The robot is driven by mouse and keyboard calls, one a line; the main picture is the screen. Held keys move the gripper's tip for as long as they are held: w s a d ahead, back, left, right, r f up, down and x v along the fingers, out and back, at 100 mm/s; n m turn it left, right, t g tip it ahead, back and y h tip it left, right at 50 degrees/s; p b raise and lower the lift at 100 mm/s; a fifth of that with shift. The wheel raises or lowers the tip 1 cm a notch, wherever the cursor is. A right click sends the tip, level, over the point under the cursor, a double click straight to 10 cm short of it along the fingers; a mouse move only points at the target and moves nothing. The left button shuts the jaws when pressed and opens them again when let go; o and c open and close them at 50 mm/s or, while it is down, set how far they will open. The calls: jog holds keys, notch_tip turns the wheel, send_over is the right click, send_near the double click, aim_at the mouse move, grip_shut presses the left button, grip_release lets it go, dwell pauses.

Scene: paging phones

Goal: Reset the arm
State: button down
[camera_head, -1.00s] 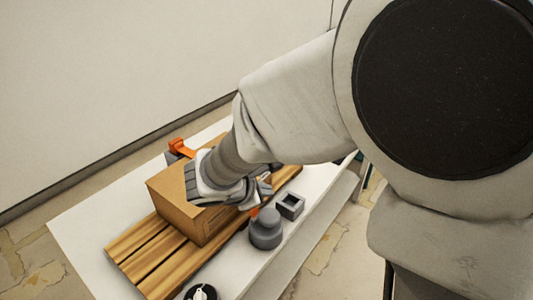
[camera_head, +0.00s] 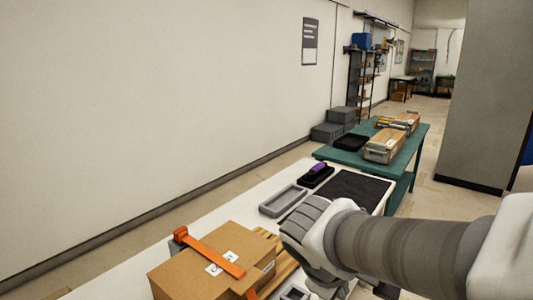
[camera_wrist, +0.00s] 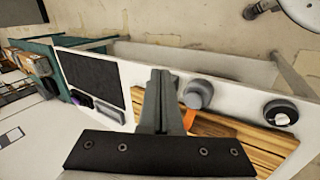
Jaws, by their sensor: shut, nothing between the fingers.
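My gripper (camera_wrist: 161,76) is shut and empty in the wrist view, its fingers together over the white table. In the head view my arm reaches in from the right, with its wrist beside the cardboard box; the fingertips cannot be made out there. The cardboard box (camera_head: 188,272) has an orange strap (camera_head: 212,252) across its top and rests on a slatted wooden pallet (camera_head: 284,268). The pallet also shows in the wrist view (camera_wrist: 245,142), right of my fingers.
A grey tray (camera_head: 284,200), a black tray with a purple item (camera_head: 317,172) and a dark mat (camera_head: 352,187) lie farther along the white table. A grey round knob (camera_wrist: 199,94) stands near the pallet. A teal table (camera_head: 372,158) holds boxes beyond. A grey partition (camera_head: 486,95) stands at right.

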jog(key=s+d+r+m+t+y+p, duration=0.1)
jog(key=s+r+m+y+p, duration=0.2)
jog(key=s+r+m, duration=0.4)
jog(key=shift+s+r+m+y, duration=0.2)
jog(key=shift+s+m+y, duration=0.3)
jog(key=shift+s+m, duration=0.5)
jog(key=shift+w, duration=0.1)
dwell(0.5)
